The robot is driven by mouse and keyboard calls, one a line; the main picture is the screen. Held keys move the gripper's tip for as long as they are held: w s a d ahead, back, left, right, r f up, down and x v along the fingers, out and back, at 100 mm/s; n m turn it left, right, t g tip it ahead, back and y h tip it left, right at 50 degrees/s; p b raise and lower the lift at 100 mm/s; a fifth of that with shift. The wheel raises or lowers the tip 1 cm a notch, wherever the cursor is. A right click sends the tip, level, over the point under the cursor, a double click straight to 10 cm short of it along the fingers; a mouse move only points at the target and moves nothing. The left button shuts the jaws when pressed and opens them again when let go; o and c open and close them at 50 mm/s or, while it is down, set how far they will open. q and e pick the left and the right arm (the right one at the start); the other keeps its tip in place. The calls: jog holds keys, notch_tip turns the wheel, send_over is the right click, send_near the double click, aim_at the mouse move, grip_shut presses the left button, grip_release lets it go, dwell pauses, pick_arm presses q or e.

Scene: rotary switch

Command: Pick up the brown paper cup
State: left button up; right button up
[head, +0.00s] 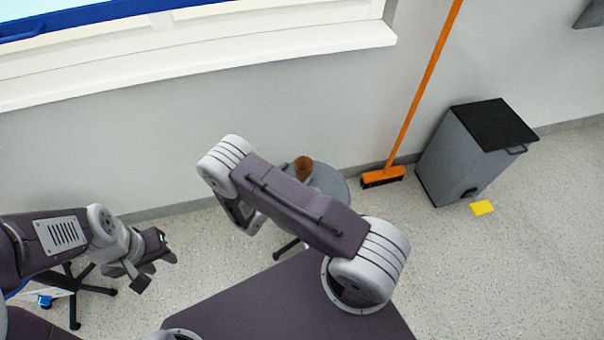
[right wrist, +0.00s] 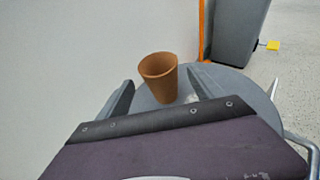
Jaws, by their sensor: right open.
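The brown paper cup (head: 303,168) stands upright on a round grey seat or table top (head: 330,181), partly behind my right arm in the head view. In the right wrist view, the cup (right wrist: 160,78) stands ahead between the two fingers of my right gripper (right wrist: 158,95), its open mouth up. The right gripper is open and empty, and I cannot tell whether it touches the cup. In the head view the right gripper is hidden behind its own arm. My left gripper (head: 155,266) hangs at the left, away from the cup, apparently open and empty.
An orange broom (head: 390,175) leans on the wall to the right of the round top. A grey bin (head: 460,155) with a black lid stands further right, with a yellow piece (head: 482,208) on the floor before it. The wall (head: 140,150) is close behind the cup.

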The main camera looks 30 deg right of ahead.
aim_at(307, 166)
jog(key=shift+s+a+f, duration=0.15)
jog(key=shift+a+f, duration=0.05)
jog(key=shift+f, duration=0.45)
jog(key=shift+a+f, duration=0.1)
jog(key=b+x, duration=0.1)
jog(key=x, duration=0.3)
jog(key=b+x, duration=0.2)
jog(key=x, duration=0.3)
pick_arm(q)
notch_tip(307, 166, down, 4)
jog(key=shift+f, duration=0.1)
pick_arm(e)
jog(key=c, duration=1.4)
